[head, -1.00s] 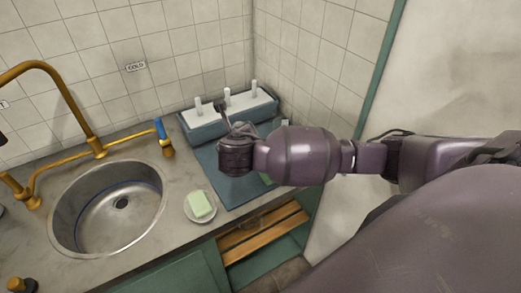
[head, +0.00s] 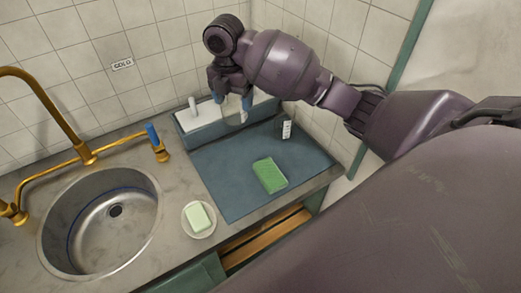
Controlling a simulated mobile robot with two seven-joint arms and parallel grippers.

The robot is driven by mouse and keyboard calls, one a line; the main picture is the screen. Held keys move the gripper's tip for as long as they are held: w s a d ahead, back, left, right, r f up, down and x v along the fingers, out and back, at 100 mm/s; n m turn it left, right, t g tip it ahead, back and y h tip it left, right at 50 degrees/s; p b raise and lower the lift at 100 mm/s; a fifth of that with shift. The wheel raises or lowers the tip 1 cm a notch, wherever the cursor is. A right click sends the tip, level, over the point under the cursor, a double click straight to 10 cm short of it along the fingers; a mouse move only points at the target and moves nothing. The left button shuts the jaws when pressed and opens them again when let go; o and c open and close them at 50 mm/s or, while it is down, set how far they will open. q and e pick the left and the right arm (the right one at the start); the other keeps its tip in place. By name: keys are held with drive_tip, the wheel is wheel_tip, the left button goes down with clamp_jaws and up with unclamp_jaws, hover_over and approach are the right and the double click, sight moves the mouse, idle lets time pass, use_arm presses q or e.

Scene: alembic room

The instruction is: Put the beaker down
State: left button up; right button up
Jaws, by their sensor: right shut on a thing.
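My right gripper (head: 232,98) comes in from the right and points down over the drying rack, at the back of the blue-grey mat. It is shut on the beaker (head: 243,117), of which only a small pale, glassy part shows at the fingers. The gripper hides most of it, and I cannot tell whether its base touches anything. My left gripper is not in view.
The mat (head: 225,185) holds a green sponge (head: 270,175) and a small white tag with dark marks (head: 287,129). The rack (head: 195,130) has upright white pegs. A soap dish (head: 187,228), steel sink (head: 110,240) and brass tap (head: 50,105) lie left. The mat's front left is clear.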

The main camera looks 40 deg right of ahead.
sight(234, 120)
drive_tip(key=shift+r, duration=0.3)
drive_tip(key=shift+a+f, duration=0.1)
drive_tip(key=shift+f, duration=0.2)
wheel_tip(234, 120, down, 19)
drive_tip(key=shift+p, duration=0.5)
drive_tip(key=o, duration=1.1)
drive_tip(key=shift+o, duration=0.2)
wheel_tip(234, 120, up, 12)
drive_tip(key=shift+b, duration=0.45)
